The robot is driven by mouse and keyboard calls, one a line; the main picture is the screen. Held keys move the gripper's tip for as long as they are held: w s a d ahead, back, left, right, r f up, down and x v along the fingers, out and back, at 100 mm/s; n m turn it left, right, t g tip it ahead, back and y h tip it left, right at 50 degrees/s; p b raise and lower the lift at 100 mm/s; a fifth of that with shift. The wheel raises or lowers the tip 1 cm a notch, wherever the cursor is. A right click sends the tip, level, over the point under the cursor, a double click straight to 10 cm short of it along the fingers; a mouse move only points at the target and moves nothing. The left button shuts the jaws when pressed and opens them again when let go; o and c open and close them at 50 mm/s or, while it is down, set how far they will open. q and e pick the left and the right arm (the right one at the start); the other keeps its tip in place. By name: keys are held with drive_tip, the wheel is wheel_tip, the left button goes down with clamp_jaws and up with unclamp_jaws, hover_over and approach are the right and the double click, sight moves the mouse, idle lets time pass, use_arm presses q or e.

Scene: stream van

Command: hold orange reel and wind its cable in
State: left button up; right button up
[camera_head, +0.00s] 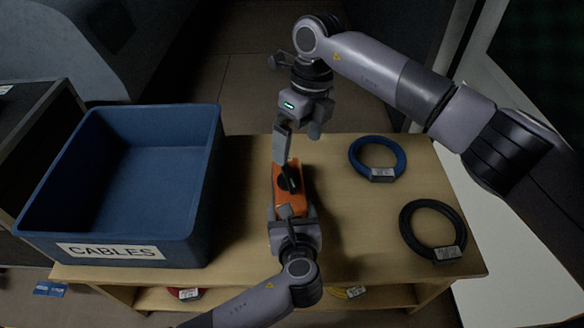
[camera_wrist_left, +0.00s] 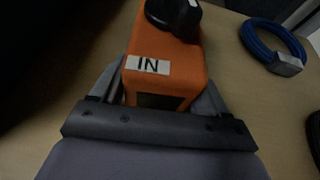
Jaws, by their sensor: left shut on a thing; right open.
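The orange reel (camera_head: 292,190) stands on the wooden table (camera_head: 345,235), right of the blue crate. In the left wrist view the reel (camera_wrist_left: 160,75) shows a white label reading IN and a black knob (camera_wrist_left: 173,17) on top. My left gripper (camera_head: 287,214) is shut on the near end of the reel, with a finger on each side. My right gripper (camera_head: 296,133) points down above the far end of the reel, open and empty. It is close to the knob, but I cannot tell whether it touches. The reel's cable cannot be made out.
A blue crate (camera_head: 205,190) labelled CABLES stands empty at the left. A blue cable coil (camera_head: 400,157) and a black cable coil (camera_head: 408,232), both tagged, lie at the right. Red and yellow items show on the lower shelf (camera_head: 225,297). Bare tabletop lies between reel and coils.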

sight(289, 175)
wheel_tip(289, 175, up, 3)
drive_tip(key=d+n+y, duration=0.3)
drive_tip(key=n, duration=0.8)
drive_tip(key=x, duration=1.2)
drive_tip(key=shift+w+d, duration=0.15)
drive_tip(key=c, duration=1)
